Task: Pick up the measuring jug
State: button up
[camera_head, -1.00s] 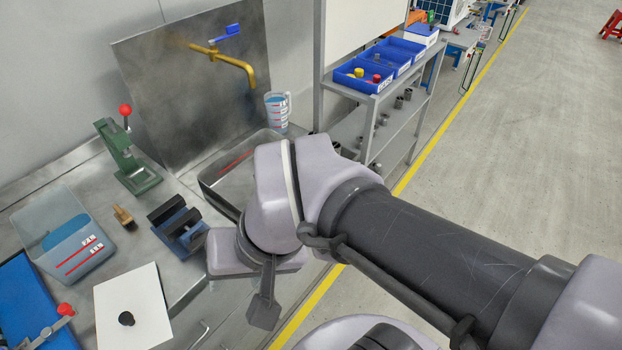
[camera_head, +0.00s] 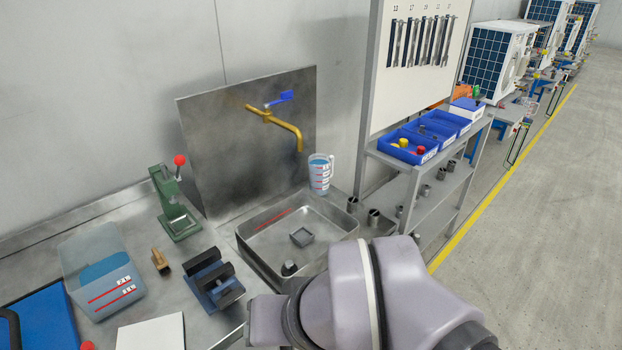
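The measuring jug (camera_head: 320,175) is a clear, upright vessel with blue liquid inside and red and white markings on its side. It stands at the back right corner of the metal sink basin, to the right of the brass tap. Its handle seems to be on its right side. My arm crosses the lower middle of the picture, well in front of and below the jug. My gripper is not visible, so I cannot see its fingers.
The basin (camera_head: 258,258) holds a small grey block (camera_head: 302,237). A brass tap (camera_head: 285,127) overhangs from a metal backsplash (camera_head: 215,150). A shelf rack with blue bins (camera_head: 402,152) stands right.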

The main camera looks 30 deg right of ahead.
aim_at(323, 173)
jog(key=i+l+u, duration=0.2)
jog(key=l, duration=0.75)
jog(key=i+l+u, duration=0.2)
jog(key=l, duration=0.75)
jog(key=i+l+u, duration=0.2)
jog(key=l, duration=0.8)
jog(key=i+l+u, duration=0.1)
jog(key=l+u, duration=0.15)
jog(key=l, duration=0.75)
